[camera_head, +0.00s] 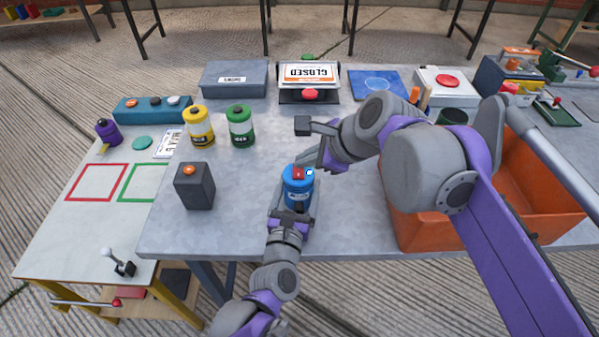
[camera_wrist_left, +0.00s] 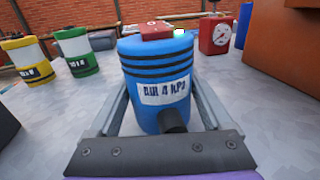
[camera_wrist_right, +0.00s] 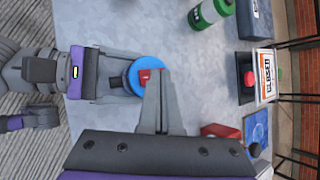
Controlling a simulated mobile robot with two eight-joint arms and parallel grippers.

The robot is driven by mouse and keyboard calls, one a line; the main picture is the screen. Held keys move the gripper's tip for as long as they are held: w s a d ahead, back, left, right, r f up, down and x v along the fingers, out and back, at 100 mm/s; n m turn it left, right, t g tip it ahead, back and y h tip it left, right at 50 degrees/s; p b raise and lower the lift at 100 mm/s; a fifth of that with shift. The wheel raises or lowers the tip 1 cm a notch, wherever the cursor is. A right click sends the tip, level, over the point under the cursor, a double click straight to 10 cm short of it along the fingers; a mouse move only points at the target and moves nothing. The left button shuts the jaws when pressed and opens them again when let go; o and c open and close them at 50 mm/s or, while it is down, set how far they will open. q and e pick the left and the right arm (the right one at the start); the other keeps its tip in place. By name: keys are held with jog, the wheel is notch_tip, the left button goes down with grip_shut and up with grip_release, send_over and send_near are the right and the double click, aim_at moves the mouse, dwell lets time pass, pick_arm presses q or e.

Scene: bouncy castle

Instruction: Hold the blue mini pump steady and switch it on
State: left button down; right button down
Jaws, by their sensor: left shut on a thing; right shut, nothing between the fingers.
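The blue mini pump (camera_head: 297,193) stands upright near the front edge of the grey table. Its red switch (camera_wrist_left: 156,31) is on top, with a small pale green spot (camera_wrist_left: 179,33) beside it. My left gripper (camera_head: 292,212) is shut around the pump from the front, a finger along each side, below the label and near the outlet. My right gripper (camera_wrist_right: 153,78) is shut and empty, its tips at the pump's top beside the red switch (camera_wrist_right: 147,77). I cannot tell whether they touch it. In the head view the right fingers (camera_head: 318,164) come down from the right.
Yellow (camera_head: 198,127) and green (camera_head: 240,126) canisters stand behind left. A dark box with an orange button (camera_head: 194,187) is left of the pump. An orange crate (camera_head: 412,228) lies under my right arm. The table between is clear.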

aim_at(304, 176)
jog(key=shift+w+r, duration=0.15)
jog(key=shift+r, duration=1.05)
jog(key=shift+w+r, duration=0.15)
jog(key=shift+r, duration=1)
pick_arm(q)
grip_release()
